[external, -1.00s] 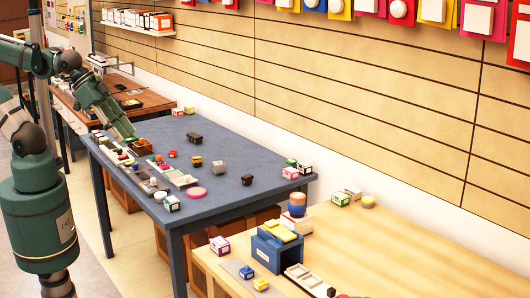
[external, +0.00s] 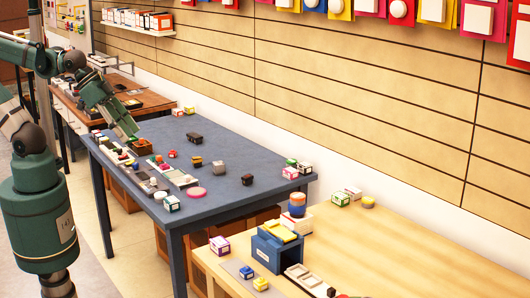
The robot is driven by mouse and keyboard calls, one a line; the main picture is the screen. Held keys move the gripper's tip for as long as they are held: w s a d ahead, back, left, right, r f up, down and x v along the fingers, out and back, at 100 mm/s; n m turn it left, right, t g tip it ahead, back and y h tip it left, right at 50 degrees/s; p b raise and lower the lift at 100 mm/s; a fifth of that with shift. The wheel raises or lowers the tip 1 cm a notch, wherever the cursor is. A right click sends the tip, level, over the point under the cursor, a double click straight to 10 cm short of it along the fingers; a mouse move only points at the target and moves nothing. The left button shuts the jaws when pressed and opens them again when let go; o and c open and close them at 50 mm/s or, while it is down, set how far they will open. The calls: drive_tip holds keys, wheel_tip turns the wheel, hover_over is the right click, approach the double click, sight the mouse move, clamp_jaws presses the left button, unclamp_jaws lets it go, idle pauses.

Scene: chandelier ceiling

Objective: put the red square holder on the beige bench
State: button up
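The beige bench (external: 430,240) is the light wooden one at lower right. On the blue-grey table (external: 240,160), a small square reddish holder (external: 142,148) stands near the left end, with something green in it. A smaller red piece (external: 172,153) lies to its right. At this size I cannot tell for certain which is the red square holder. My green gripper (external: 128,132) hangs at the table's left end, just above and left of the reddish holder in the picture. Its fingertips are too small to show whether it is open or shut, and I see nothing held.
Trays of small parts (external: 178,177) line the table's near edge. A black block (external: 194,137), a grey block (external: 218,167) and a pink disc (external: 195,194) are nearby. The bench's near-left end holds a blue bin (external: 272,252) and small boxes; its middle right is clear.

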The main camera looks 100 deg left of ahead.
drive_tip(key=w+a+f+n+g+y, duration=0.1)
drive_tip(key=w+a+n, duration=0.15)
drive_tip(key=a, duration=0.45)
drive_tip(key=w+a+f+n+y, duration=0.1)
drive_tip(key=w+a+f+n, duration=0.15)
drive_tip(key=a, duration=0.35)
drive_tip(key=n+g+y+b, duration=0.15)
drive_tip(key=n+g, duration=0.45)
drive_tip(key=n, duration=0.6)
hover_over(173, 153)
drive_tip(key=d, duration=0.2)
wheel_tip(173, 153, down, 20)
drive_tip(key=r, duration=0.1)
drive_tip(key=shift+s+a+f+y, duration=0.15)
drive_tip(key=shift+s+f+y, duration=0.1)
drive_tip(key=shift+s, duration=0.15)
drive_tip(key=shift+f, duration=0.1)
drive_tip(key=shift+x, duration=1.2)
drive_tip(key=shift+b+x, duration=0.6)
drive_tip(key=shift+x, duration=2)
